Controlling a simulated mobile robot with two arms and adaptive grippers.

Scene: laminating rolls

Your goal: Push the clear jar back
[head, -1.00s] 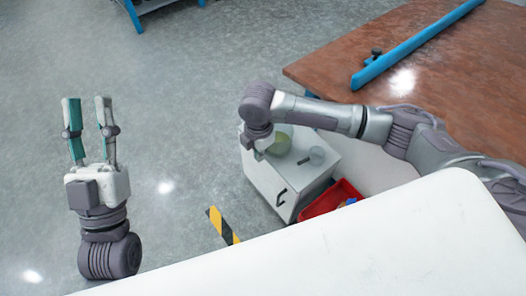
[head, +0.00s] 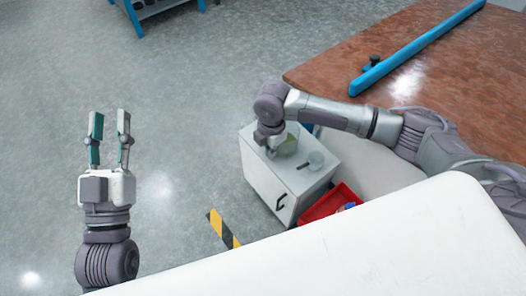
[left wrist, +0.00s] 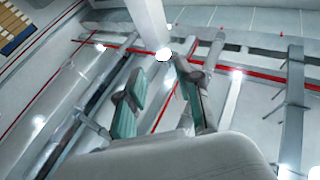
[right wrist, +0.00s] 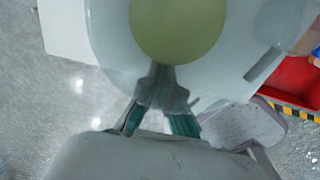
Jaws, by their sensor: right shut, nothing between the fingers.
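A clear jar with a yellow-green bottom or filling (head: 287,146) stands on the white cabinet (head: 262,178), partly hidden by my right gripper. In the right wrist view its yellow-green disc (right wrist: 178,25) lies just beyond the fingertips. My right gripper (head: 271,150) is low at the cabinet's left side, beside the jar. Its fingers are shut and empty in the right wrist view (right wrist: 160,75); I cannot tell if they touch the jar. My left gripper (head: 109,118) is open and empty over the floor, and its parted fingers show in the left wrist view (left wrist: 158,95).
A red bin (head: 318,208) stands in front on the right. A brown table (head: 420,50) is behind. A white surface (head: 400,235) fills the foreground.

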